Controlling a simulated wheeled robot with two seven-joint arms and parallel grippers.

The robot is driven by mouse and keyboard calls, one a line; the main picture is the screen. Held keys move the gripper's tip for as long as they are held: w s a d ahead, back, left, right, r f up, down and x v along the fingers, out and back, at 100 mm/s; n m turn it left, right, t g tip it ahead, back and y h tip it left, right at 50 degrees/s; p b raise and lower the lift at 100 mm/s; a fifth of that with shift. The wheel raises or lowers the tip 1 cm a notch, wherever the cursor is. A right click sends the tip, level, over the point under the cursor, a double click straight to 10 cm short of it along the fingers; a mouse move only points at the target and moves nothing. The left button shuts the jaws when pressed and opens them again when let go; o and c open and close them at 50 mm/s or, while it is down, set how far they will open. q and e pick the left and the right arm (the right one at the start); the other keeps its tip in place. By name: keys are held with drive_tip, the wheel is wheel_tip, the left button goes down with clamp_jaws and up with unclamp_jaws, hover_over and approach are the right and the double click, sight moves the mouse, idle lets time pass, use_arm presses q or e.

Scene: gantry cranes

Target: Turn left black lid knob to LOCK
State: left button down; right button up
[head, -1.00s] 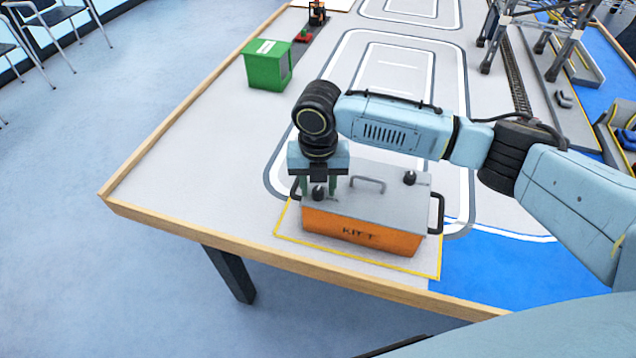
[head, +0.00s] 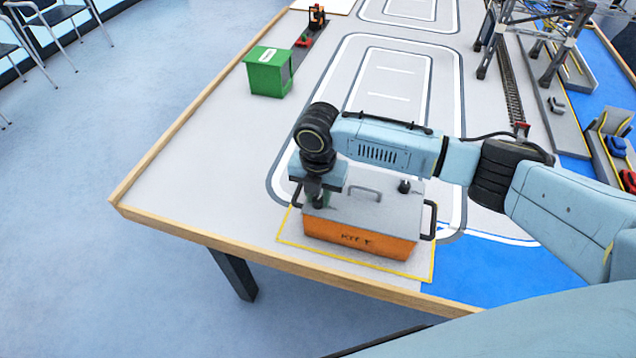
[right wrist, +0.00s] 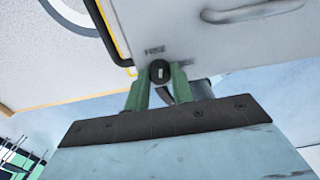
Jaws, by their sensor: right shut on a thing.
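The orange kit box (head: 358,238) with a grey lid (head: 365,208) stands on the table inside a yellow outline. The left black lid knob (right wrist: 159,70) sits between the green fingertips of my right gripper (right wrist: 159,78), which is shut on it. In the head view the right gripper (head: 318,197) comes down on the lid's left end and mostly hides this knob. A small label (right wrist: 154,50) lies beside the knob, too small to read surely. The right black knob (head: 404,186) stands free at the lid's other end. My left gripper is not in view.
A grey lid handle (head: 366,193) rises between the knobs, and a black side handle (head: 430,220) is at the box's right end. A green bin (head: 270,72) stands farther back left. Gantry crane legs (head: 555,50) are at the back right. The table left of the box is clear.

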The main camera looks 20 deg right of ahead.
drive_tip(key=m+p, duration=0.5)
drive_tip(key=p, duration=0.1)
drive_tip(key=shift+r+m, duration=0.25)
drive_tip(key=shift+m, duration=0.15)
drive_tip(key=shift+m+p, duration=0.75)
drive_tip(key=shift+m, duration=0.05)
drive_tip(key=m+p, duration=0.2)
drive_tip(key=m, duration=0.1)
drive_tip(key=shift+f+m+p, duration=0.1)
drive_tip(key=shift+m+p, duration=0.2)
drive_tip(key=shift+f+m+p, duration=0.1)
drive_tip(key=shift+m+p, duration=0.8)
drive_tip(key=shift+m, duration=0.7)
drive_tip(key=o, duration=1)
